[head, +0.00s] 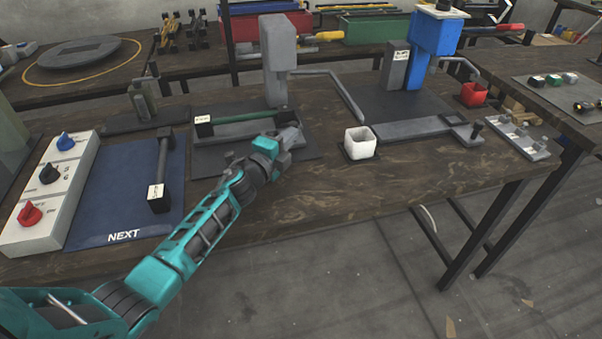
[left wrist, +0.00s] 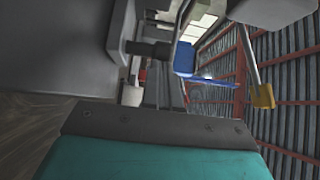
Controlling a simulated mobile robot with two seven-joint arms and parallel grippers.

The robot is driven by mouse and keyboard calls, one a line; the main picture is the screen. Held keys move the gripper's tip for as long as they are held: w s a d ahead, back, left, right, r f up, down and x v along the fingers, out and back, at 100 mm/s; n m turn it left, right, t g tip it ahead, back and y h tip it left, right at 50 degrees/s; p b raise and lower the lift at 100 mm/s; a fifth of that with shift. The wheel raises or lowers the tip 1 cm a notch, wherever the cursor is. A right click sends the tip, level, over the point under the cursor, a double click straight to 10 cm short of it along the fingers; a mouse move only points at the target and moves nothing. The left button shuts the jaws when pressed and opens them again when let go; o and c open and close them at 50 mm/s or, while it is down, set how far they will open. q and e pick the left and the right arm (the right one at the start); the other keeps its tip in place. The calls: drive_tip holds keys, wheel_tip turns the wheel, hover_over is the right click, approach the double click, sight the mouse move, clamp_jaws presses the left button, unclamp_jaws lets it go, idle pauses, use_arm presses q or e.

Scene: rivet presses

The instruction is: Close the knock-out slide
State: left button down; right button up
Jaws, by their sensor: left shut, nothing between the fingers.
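My left gripper (head: 291,135) is shut with nothing in it, at the front of the grey press (head: 279,70), close to the right end of a bar with a green rod (head: 245,116). It covers part of the base there, and I cannot tell whether it touches. No part is clearly labelled as the knock-out slide. A flat grey slide-like bar (head: 408,127) with an upright dark knob (head: 477,129) lies before the blue press (head: 433,36). In the left wrist view, a dark round peg (left wrist: 148,48) sticks out from a grey surface (left wrist: 60,45). My right gripper is not in view.
A bent grey lever (head: 343,92) overhangs the space between the presses. A blue mat (head: 120,200) and a knob panel (head: 48,190) lie left. The bench front edge is bare.

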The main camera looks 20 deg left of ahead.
use_arm(q)
drive_tip(key=w+a, duration=0.1)
drive_tip(key=w+a+b, duration=0.1)
drive_tip(key=w, duration=0.1)
drive_tip(key=shift+f, duration=0.1)
drive_tip(key=shift+w+a, duration=0.15)
drive_tip(key=shift+w, duration=0.1)
drive_tip(key=shift+a+r, duration=0.15)
drive_tip(key=shift+r, duration=0.15)
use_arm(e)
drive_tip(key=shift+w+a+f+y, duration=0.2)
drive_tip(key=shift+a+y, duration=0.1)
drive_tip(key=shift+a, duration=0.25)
use_arm(q)
drive_tip(key=shift+w+a+r, duration=0.1)
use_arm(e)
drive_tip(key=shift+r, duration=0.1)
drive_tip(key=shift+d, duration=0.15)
